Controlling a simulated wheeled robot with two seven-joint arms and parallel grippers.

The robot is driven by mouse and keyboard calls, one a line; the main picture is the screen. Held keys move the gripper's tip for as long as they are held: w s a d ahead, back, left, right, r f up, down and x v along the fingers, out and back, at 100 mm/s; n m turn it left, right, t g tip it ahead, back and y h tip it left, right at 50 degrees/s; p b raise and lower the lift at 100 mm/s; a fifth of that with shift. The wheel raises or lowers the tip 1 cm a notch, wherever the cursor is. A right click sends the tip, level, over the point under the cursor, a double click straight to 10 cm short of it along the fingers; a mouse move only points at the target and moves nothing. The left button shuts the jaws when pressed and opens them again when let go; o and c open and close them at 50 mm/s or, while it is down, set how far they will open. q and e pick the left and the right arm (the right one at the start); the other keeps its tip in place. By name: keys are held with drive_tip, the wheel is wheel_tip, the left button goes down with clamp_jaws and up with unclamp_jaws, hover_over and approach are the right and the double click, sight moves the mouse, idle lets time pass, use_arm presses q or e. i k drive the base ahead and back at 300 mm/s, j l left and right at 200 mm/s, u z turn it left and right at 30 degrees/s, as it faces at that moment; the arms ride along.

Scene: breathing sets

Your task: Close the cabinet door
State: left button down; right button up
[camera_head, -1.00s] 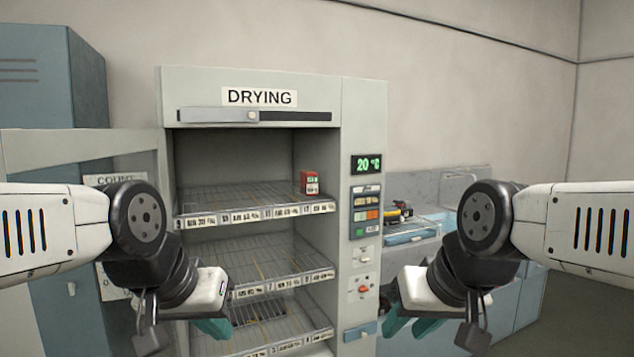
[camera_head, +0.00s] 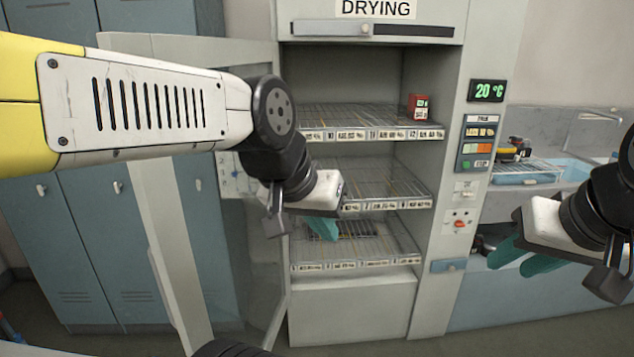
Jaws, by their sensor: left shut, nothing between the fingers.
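The grey cabinet (camera_head: 435,180) is labelled DRYING and its front is open, showing wire shelves. The cabinet door (camera_head: 165,240) stands wide open at the left, swung out toward me. My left arm crosses in front of its upper part and hides some of it. My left gripper (camera_head: 322,228) is shut and empty, in front of the middle and lower shelves, to the right of the door. I see no clear contact between it and the door. My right gripper (camera_head: 524,258) has its teal fingers apart, to the right of the cabinet and away from the door.
A small red box (camera_head: 418,107) stands on the upper shelf (camera_head: 345,122). Blue lockers (camera_head: 90,230) stand behind the door at the left. A counter with a sink (camera_head: 570,170) and a blue tray (camera_head: 525,175) is at the right. Bare floor (camera_head: 520,335) shows at lower right.

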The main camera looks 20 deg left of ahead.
sight(169, 252)
drive_tip(key=k+j+z, duration=0.1)
drive_tip(key=j, duration=0.25)
drive_tip(key=k+j+z, duration=0.1)
drive_tip(key=k+j, duration=0.15)
drive_tip(key=k+j+z, duration=0.1)
drive_tip(key=j, duration=0.3)
drive_tip(key=k+j, duration=0.1)
drive_tip(key=j, duration=0.4)
drive_tip(key=k+j, duration=0.1)
drive_tip(key=j, duration=0.4)
drive_tip(key=k+j, duration=0.1)
drive_tip(key=j, duration=0.4)
drive_tip(key=k+z, duration=0.1)
drive_tip(key=k, duration=0.3)
drive_tip(key=i, duration=0.25)
